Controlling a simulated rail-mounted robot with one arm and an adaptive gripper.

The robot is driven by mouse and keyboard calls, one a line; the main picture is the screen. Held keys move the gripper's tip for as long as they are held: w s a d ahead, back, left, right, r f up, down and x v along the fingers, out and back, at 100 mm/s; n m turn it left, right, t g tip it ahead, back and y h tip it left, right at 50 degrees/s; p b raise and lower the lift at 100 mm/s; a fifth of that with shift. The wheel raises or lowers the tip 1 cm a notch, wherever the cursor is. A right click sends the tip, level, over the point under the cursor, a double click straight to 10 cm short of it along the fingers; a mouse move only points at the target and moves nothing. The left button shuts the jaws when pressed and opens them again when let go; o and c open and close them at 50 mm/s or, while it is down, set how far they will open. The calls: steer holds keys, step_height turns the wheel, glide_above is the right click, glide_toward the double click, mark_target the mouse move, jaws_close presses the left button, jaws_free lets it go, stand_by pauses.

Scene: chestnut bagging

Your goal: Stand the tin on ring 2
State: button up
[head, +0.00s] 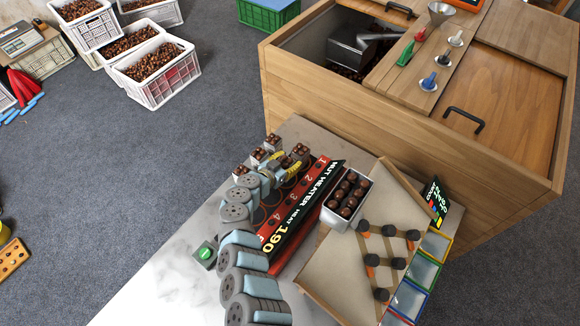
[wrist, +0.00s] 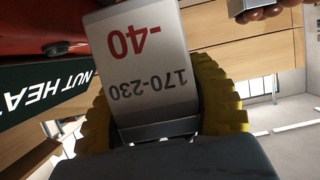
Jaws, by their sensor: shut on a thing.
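My gripper (head: 286,171), with ribbed yellow finger pads, is shut on a small pale tin (wrist: 145,75). In the wrist view the tin's label reads "-40" and "170-230", and a pad shows on each side of it. In the head view the gripper and tin are over the far end of the nut heater (head: 292,215), near the numbers 1 and 2 on its red strip. My arm and gripper hide much of the rings, including ring 2. I cannot tell whether the tin touches a ring.
Small tins of chestnuts (head: 258,156) stand left of the heater. A larger tin of dark nuts (head: 331,218) stands right of it. A wooden tray (head: 335,270) with dark pieces lies at the front right. A wooden cabinet (head: 330,120) stands behind.

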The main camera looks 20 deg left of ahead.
mark_target(290, 165)
steer(key=shift+w+a+f+b, duration=0.1)
steer(key=shift+w+f+b, duration=0.45)
steer(key=shift+f+b, duration=0.65)
steer(key=shift+f, duration=0.8)
steer(key=shift+f, duration=0.1)
steer(key=o, duration=1.2)
steer(key=shift+o, duration=0.2)
